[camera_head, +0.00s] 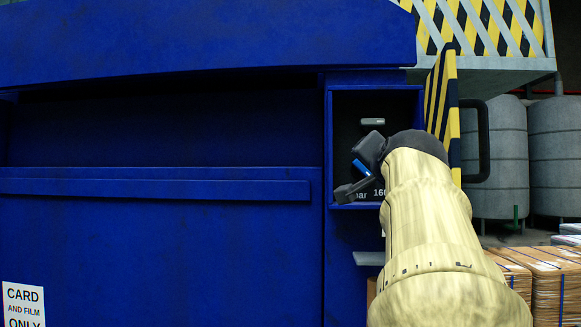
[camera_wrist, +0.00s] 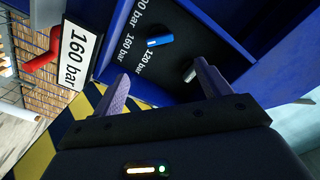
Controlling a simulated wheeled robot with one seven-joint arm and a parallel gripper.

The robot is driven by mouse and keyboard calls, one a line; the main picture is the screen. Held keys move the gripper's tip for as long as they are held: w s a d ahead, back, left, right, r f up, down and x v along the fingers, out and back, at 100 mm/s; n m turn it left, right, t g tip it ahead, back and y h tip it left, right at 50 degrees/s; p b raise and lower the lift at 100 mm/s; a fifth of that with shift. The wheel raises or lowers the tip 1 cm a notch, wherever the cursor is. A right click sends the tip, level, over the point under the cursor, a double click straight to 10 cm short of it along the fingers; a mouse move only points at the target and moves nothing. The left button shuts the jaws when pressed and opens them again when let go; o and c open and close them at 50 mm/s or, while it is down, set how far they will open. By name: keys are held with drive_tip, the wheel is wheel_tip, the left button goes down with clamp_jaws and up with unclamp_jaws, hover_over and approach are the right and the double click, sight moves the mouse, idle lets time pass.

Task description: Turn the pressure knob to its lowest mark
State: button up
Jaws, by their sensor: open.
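The blue knob (camera_wrist: 158,41) sits on a dark panel (camera_wrist: 172,62) inside a recessed blue box; it also shows in the head view (camera_head: 362,168). White marks, including 160 bar and 120 bar, are printed beside it in the wrist view. A pale band lies near the knob's left end, on the side of the marks. My gripper (camera_wrist: 162,86) is open, with its fingers apart and the knob beyond their tips, not between them. In the head view my gripper (camera_head: 354,172) is at the box opening, and my arm hides part of the box.
A grey handle (camera_head: 372,122) is above the blue knob; a grey piece (camera_wrist: 190,72) shows near my right finger. A yellow-black striped door (camera_head: 443,105) stands open at the box's right. A white 160 bar sign (camera_wrist: 74,54) is at left in the wrist view, near a red part (camera_wrist: 42,50).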

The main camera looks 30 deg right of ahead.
sight(364, 169)
drive_tip(key=p+x, duration=0.5)
drive_tip(key=x, duration=0.1)
drive_tip(key=p+x, duration=0.4)
drive_tip(key=x, duration=0.3)
drive_tip(key=shift+w+r+p, duration=0.2)
drive_tip(key=shift+p, duration=0.2)
drive_tip(key=shift+p+x, duration=0.8)
drive_tip(key=shift+x, duration=0.25)
drive_tip(key=shift+f, duration=0.25)
drive_tip(key=c, duration=1)
